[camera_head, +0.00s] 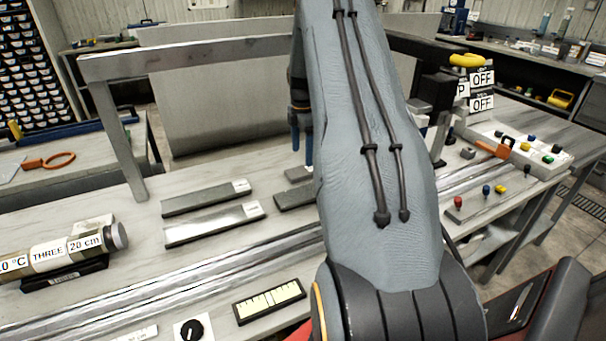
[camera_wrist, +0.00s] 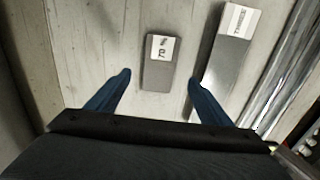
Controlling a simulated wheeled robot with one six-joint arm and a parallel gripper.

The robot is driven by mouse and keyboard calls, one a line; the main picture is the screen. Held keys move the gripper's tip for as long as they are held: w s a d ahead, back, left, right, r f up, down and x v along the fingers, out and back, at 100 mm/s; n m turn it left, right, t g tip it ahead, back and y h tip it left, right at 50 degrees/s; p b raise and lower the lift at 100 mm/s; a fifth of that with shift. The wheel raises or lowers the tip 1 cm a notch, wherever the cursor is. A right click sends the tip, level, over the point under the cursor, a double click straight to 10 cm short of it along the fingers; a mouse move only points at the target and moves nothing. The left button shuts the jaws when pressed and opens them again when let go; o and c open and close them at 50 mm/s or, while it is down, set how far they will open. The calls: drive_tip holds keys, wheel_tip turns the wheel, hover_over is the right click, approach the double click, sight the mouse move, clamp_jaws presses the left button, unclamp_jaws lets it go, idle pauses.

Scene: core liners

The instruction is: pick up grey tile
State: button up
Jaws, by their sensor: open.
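In the head view my blue fingers (camera_head: 303,150) show just left of my arm, above a grey tile (camera_head: 297,173) that is partly hidden by the arm. Whether the fingers reach down to bench height is unclear.
A longer grey tile (camera_wrist: 231,66) with a label lies just right of the right finger. Two long tiles, one darker (camera_head: 195,201) and one lighter (camera_head: 205,227), lie to the left.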

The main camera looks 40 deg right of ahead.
sight(303, 170)
drive_tip(key=shift+d+f+p, duration=0.15)
drive_tip(key=shift+f+p, duration=1.3)
drive_tip(key=shift+f, duration=2)
drive_tip(key=c, duration=1.2)
drive_tip(key=shift+o, duration=0.2)
